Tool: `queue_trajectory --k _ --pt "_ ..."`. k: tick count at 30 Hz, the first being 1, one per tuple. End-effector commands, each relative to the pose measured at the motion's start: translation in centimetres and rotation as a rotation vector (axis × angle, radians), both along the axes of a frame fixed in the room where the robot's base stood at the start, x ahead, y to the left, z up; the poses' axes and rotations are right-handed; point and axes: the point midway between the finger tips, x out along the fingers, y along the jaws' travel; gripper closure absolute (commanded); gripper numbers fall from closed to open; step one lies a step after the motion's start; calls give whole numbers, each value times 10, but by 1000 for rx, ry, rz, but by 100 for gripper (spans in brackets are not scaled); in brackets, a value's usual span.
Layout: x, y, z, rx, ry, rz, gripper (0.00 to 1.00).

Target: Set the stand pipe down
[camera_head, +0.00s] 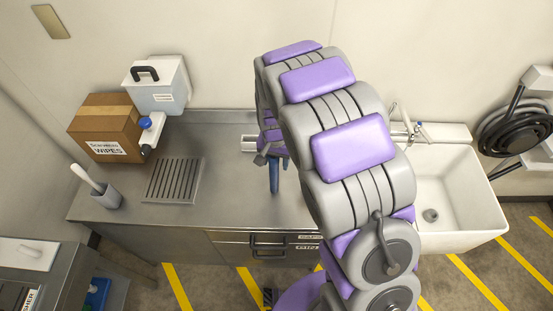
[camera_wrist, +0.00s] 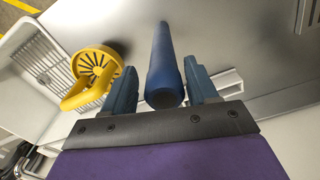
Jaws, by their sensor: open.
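The stand pipe looks to be the blue cylinder (camera_wrist: 163,60) between my gripper's fingers in the wrist view, over the steel counter. My gripper (camera_wrist: 160,67) is open, with a finger on each side of the pipe. Whether the pipe's far end touches the counter is also unclear. In the head view a blue upright shape (camera_head: 274,178) shows below my wrist, above the steel counter (camera_head: 225,190). My arm hides much around it.
A yellow slotted piece with a ring handle (camera_wrist: 95,70) is left of my gripper. A white sink (camera_head: 455,190) stands right. A cardboard wipes box (camera_head: 105,128), white container (camera_head: 157,85), slotted drain plate (camera_head: 172,180) and grey cup (camera_head: 106,198) occupy the counter's left.

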Motion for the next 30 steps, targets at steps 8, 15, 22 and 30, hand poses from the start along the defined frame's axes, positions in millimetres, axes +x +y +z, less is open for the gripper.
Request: queue_trajectory --k 8,15,22,30 --pt "1 -2 33 2 -3 0 42" --pt "1 -2 82 3 -4 -1 42" --pt "1 0 113 1 -3 -1 42" --pt "0 0 121 0 0 0 42"
